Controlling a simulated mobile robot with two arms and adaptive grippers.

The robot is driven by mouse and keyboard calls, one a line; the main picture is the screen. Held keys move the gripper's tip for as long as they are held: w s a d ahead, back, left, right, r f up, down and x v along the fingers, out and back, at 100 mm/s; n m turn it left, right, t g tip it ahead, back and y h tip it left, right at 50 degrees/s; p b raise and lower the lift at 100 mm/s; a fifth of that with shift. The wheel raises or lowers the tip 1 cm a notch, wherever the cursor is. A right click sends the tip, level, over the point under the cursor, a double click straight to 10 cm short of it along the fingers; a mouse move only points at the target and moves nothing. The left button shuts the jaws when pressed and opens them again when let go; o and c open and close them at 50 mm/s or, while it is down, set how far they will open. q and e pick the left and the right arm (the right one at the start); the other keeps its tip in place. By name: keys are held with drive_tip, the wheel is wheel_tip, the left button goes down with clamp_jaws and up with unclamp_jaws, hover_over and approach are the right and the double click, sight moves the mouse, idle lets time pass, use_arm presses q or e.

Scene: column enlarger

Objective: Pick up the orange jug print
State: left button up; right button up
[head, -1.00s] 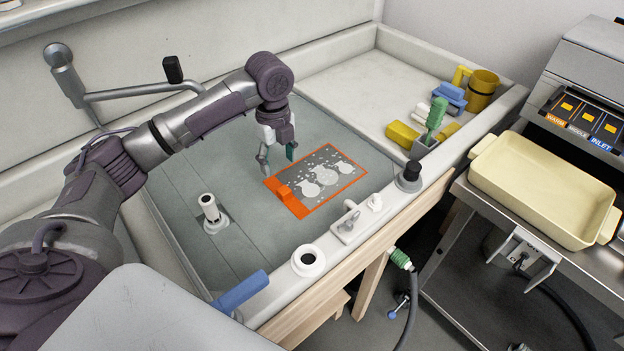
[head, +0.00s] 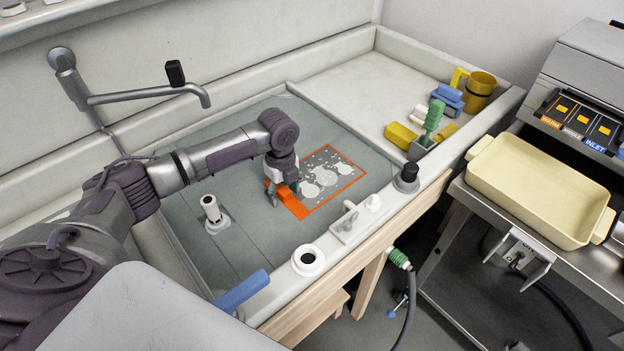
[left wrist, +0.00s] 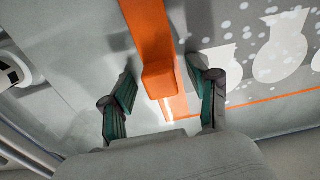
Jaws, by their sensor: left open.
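The orange jug print (head: 347,185) lies flat in the grey basin, an orange-bordered sheet with white jug shapes and spots. A raised orange bar (head: 291,199) runs along its left edge. In the left wrist view the orange bar (left wrist: 150,35) reaches between my fingers, with a white jug shape (left wrist: 280,48) to its right. My left gripper (head: 280,196) is over the left end of the print. It is open, with its green-padded fingers (left wrist: 160,82) on either side of the bar and visible gaps to both. My right gripper is not in view.
A white standpipe (head: 211,212) stands left of the print. A faucet arm (head: 150,95) hangs over the back. A cream tray (head: 540,190) sits on the side cart. The basin floor in front of the print is clear.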

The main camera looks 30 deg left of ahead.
use_arm(q)
clamp_jaws()
drive_tip(key=shift+r, duration=0.1)
wheel_tip(320, 180, up, 10)
drive_tip(key=shift+f+b, duration=0.1)
drive_tip(key=shift+b, duration=0.3)
idle(4.4)
